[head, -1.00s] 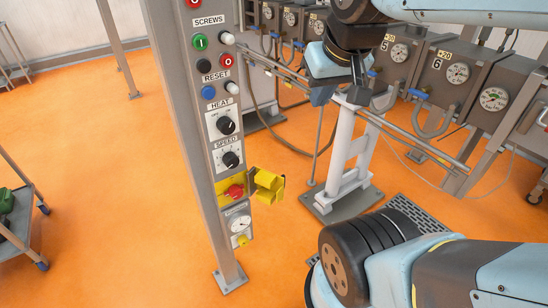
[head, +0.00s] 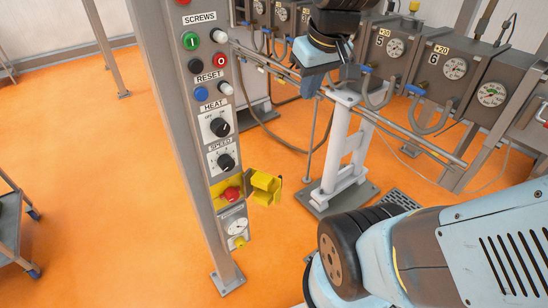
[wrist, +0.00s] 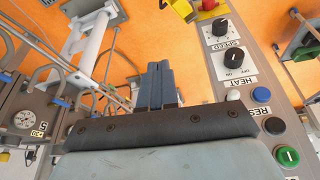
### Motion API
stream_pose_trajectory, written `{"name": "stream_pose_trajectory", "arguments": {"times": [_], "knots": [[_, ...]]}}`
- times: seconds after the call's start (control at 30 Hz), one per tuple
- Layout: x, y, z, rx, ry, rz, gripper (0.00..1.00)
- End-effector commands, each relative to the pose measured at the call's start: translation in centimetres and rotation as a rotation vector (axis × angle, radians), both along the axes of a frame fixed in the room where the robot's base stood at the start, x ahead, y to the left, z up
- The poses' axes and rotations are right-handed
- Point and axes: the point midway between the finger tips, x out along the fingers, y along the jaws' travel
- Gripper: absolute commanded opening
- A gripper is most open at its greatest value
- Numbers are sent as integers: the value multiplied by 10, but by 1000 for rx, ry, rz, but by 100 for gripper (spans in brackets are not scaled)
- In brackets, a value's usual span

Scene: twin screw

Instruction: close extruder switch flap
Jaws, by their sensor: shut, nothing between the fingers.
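The yellow extruder switch flap (head: 264,188) stands open, sticking out to the right of its yellow housing low on the control column. The red switch button (head: 231,194) is uncovered beside it. In the wrist view, part of the yellow flap (wrist: 182,8) shows at the top edge next to the red button (wrist: 207,4). My gripper (head: 309,86) is above and to the right of the flap in the head view, well apart from it. In the wrist view my gripper's two fingers (wrist: 160,70) lie together, empty.
The grey control column (head: 213,250) carries the SPEED knob (head: 226,163), HEAT knob (head: 220,127) and several buttons above the flap. A white stand (head: 339,150) and a horizontal rail (head: 425,145) are at right. Orange floor is open left of the column.

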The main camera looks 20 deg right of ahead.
Motion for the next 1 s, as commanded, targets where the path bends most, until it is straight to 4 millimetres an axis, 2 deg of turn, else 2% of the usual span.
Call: {"name": "stream_pose_trajectory", "arguments": {"times": [0.1,0.47,0.77,1.0], "knots": [[24,-4,-15,-4,70,78,0],[87,-21,-69,44,226,338,0],[131,-43,-130,146,297,550,0],[158,-62,-188,256,306,710,0]]}}
